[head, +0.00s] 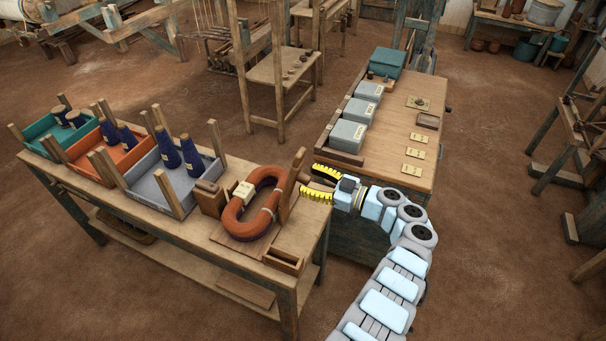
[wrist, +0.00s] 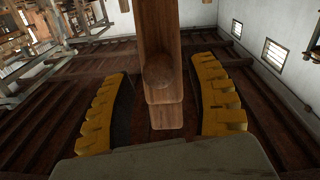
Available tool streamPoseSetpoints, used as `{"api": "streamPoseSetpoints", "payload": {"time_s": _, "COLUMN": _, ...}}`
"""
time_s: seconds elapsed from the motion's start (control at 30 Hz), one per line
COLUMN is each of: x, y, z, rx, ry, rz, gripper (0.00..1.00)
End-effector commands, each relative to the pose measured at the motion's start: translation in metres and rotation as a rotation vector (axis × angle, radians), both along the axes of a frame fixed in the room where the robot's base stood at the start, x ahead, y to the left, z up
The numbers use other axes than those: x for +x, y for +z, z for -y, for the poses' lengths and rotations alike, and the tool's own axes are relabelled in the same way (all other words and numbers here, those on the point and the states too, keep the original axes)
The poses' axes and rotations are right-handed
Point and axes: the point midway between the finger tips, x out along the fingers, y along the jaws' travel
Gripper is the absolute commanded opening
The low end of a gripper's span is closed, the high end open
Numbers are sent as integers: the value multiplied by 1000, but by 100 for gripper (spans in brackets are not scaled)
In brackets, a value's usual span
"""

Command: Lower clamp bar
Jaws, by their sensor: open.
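The clamp bar looks to be the wooden bar (head: 291,185) standing raised and tilted at the right side of the orange-brown coil (head: 248,205) on the long bench. My gripper (head: 307,180) is just right of this bar, with its yellow fingers spread and pointing left toward it. In the wrist view a wooden bar (wrist: 160,45) with a rounded knob-like end stands between my open fingers (wrist: 165,78), with gaps on both sides. I cannot tell whether anything touches it.
Blue-coned trays, grey (head: 177,190), orange (head: 92,150) and teal (head: 48,135), fill the bench's left. A small open wooden box (head: 284,262) sits at its front right corner. A side table (head: 390,155) with grey boxes stands behind my arm. Floor between furniture is clear.

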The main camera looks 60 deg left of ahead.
Motion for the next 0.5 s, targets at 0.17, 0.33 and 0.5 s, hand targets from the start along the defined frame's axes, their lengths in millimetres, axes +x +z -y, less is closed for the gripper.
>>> {"api": "streamPoseSetpoints", "payload": {"time_s": 0.17, "x": -11, "y": 0, "z": -13, "rx": -1, "ry": 1, "rz": -1, "gripper": 58}}
{"api": "streamPoseSetpoints", "payload": {"time_s": 0.33, "x": -15, "y": 0, "z": -18, "rx": 0, "ry": 0, "rz": 0, "gripper": 58}}
{"api": "streamPoseSetpoints", "payload": {"time_s": 0.5, "x": -15, "y": 0, "z": -18, "rx": 0, "ry": 0, "rz": 0, "gripper": 58}}
